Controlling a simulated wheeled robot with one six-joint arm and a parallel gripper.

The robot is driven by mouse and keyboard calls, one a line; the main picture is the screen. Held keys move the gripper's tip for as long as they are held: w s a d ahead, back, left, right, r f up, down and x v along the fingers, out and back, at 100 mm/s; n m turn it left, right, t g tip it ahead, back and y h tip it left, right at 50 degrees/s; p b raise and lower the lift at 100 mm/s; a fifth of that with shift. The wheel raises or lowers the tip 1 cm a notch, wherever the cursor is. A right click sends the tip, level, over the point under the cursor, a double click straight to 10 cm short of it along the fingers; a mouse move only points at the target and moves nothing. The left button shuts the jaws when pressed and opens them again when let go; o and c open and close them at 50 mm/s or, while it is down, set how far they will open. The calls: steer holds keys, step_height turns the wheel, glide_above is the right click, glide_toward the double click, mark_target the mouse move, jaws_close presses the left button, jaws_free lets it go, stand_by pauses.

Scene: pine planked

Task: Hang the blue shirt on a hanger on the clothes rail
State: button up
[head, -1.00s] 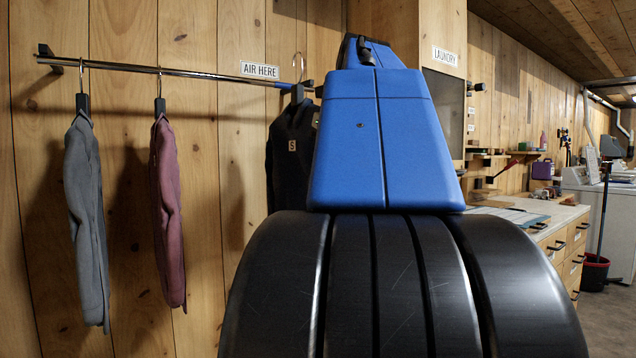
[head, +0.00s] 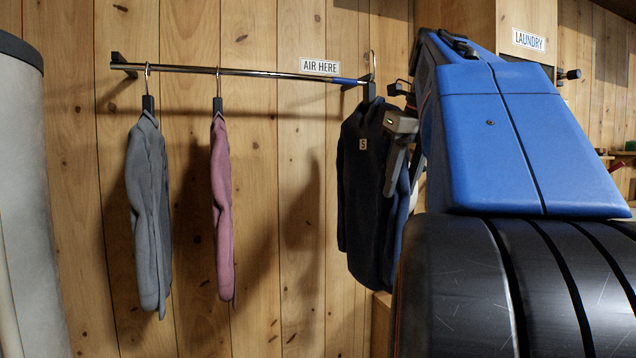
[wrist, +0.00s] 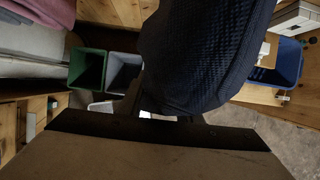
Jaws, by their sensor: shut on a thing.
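The dark blue shirt (head: 362,200), with an "S" tag, hangs upright from a hanger (head: 369,90) in the head view. The hanger's hook shows at the blue-marked right end of the clothes rail (head: 250,73); I cannot tell whether it rests on the rail or is in front of it. My gripper (head: 401,124) is at the shirt's right shoulder, shut on it; the fingertips are partly hidden. In the wrist view the shirt's dark cloth (wrist: 200,55) fills the middle, just beyond my gripper (wrist: 165,120).
A grey shirt (head: 149,215) and a pink shirt (head: 222,210) hang on the rail's left part, with free rail between pink and blue. An "AIR HERE" sign (head: 319,66) is above the rail. The wrist view shows green (wrist: 88,68), grey (wrist: 121,72) and blue (wrist: 275,65) bins below.

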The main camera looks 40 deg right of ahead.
mark_target(366, 187)
steer(key=shift+w+d, duration=0.6)
steer(key=shift+w, duration=1.65)
steer(key=shift+w+d, duration=0.55)
steer(key=shift+w, duration=1.75)
steer(key=shift+w+d, duration=0.6)
steer(key=shift+w, duration=1.65)
steer(key=shift+w+f, duration=0.1)
steer(key=shift+f, duration=1.3)
steer(key=o, duration=1.3)
steer(key=shift+o, duration=0.2)
steer(key=v, duration=1.7)
steer(key=shift+a, duration=0.1)
